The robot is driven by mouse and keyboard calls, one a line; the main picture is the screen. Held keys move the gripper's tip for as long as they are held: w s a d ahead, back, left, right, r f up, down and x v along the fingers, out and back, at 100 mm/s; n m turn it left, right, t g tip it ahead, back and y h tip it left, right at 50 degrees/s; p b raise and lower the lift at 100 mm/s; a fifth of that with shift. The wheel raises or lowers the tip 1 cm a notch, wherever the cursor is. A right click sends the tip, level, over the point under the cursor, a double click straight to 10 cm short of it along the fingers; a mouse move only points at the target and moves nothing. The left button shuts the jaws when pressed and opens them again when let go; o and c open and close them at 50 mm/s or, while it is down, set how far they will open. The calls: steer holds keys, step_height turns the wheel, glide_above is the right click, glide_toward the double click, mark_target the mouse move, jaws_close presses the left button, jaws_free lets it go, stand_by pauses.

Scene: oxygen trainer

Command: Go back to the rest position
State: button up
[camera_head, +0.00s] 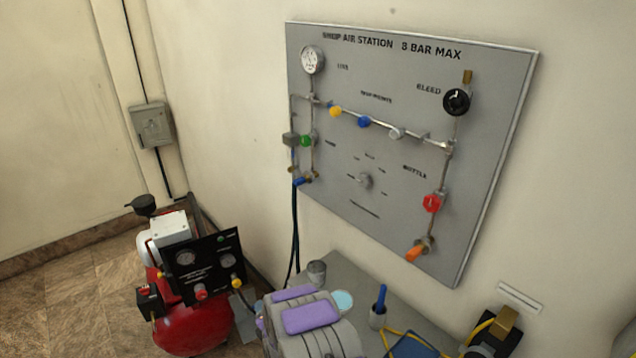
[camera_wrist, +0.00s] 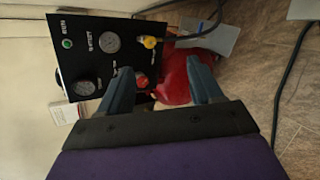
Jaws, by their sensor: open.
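My gripper (camera_wrist: 160,75) shows in the wrist view with its two blue-grey fingers spread apart and nothing between them. Beyond the fingers are the black gauge panel (camera_wrist: 105,55) and the red tank of the compressor (camera_wrist: 178,80); the gap to them is hard to judge. In the head view, part of my grey arm with purple pads is at the bottom centre, and the gripper's fingers cannot be made out there. The compressor (camera_head: 190,325) stands on the floor left of my arm, with its black gauge panel (camera_head: 207,268) facing out.
A grey air station board (camera_head: 345,115) with gauge, valves and pipes hangs on the wall. Below it a grey bench (camera_head: 350,272) holds a metal cup (camera_head: 317,270), a blue-handled tool in a holder (camera_head: 379,305) and yellow cable. Dark hoses hang beside the compressor. Floor is clear at left.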

steer(key=s+d+r+m+g+h, duration=0.1)
steer(key=s+d+r+m+g, duration=0.1)
steer(key=s+d+r+m, duration=0.45)
steer(key=s+d+r+m+g+h, duration=0.1)
steer(key=s+d+r+m+g, duration=0.2)
steer(key=r, duration=0.7)
steer(key=s+d+r+m+g, duration=0.2)
steer(key=s+d+r+m, duration=0.15)
steer(key=d+r, duration=0.35)
steer(key=s+d+r+m+g+h, duration=0.1)
steer(key=s+d+r+m, duration=0.3)
steer(key=s, duration=0.7)
steer(key=s+d+r+m+g+h, duration=0.1)
steer(key=s+d+r+m+g, duration=0.2)
steer(key=s, duration=0.8)
steer(key=s+d+r+m+g, duration=0.2)
steer(key=s+d+r+m, duration=0.4)
steer(key=s, duration=0.5)
steer(key=shift+s+d+m+h, duration=0.4)
steer(key=shift+d+m, duration=0.1)
steer(key=shift+d, duration=0.1)
steer(key=shift+r, duration=0.1)
